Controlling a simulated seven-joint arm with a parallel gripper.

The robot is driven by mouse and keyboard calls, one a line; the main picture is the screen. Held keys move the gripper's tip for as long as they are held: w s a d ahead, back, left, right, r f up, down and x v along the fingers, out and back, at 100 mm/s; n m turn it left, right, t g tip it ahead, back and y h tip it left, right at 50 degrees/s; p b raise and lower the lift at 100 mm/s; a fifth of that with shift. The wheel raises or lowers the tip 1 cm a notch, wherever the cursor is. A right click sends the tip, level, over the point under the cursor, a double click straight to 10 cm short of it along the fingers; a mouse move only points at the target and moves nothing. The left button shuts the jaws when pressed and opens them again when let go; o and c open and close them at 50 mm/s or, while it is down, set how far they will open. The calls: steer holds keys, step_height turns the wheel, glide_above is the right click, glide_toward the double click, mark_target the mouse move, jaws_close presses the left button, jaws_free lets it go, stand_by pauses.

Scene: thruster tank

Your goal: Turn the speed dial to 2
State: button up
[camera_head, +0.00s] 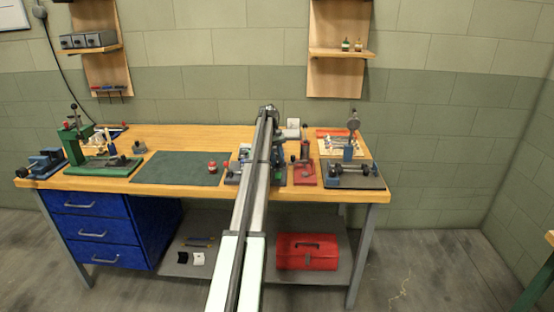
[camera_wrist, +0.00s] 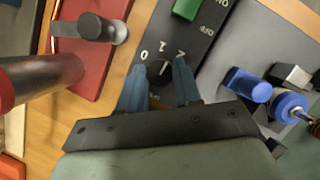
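The speed dial (camera_wrist: 158,72) is a small round black knob on a dark control panel (camera_wrist: 200,50) in the wrist view. White marks, 0 at the left and 2 at the right, stand around its far side. A light pointer line on it leans up and right; its exact mark is hard to read. My gripper (camera_wrist: 160,80) has its two blue fingers on either side of the dial, with the dial filling most of the gap. Whether they touch it cannot be told. In the head view my arm hides the dial and gripper.
A green switch (camera_wrist: 187,8) with ON/OFF lettering sits farther up the panel. A red base (camera_wrist: 92,50) with a dark-handled lever is close at left. Blue fittings (camera_wrist: 248,84) lie at right. A green mat (camera_head: 180,168) lies left on the workbench (camera_head: 220,136).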

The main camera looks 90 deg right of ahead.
mark_target(278, 161)
steer(key=o, duration=0.4)
steer(key=shift+o, duration=0.2)
steer(key=shift+r, duration=0.1)
steer(key=shift+w+d+r, duration=0.1)
steer(key=shift+d+r, duration=0.15)
steer(key=shift+r, duration=0.25)
steer(key=shift+v, duration=1.05)
steer(key=w+d, duration=0.2)
steer(key=d, duration=0.1)
steer(key=w+d, duration=0.2)
steer(key=d, duration=0.1)
steer(key=w+d, duration=0.3)
steer(key=shift+d+f, duration=0.2)
steer(key=shift+d, duration=0.1)
steer(key=shift+a, duration=0.15)
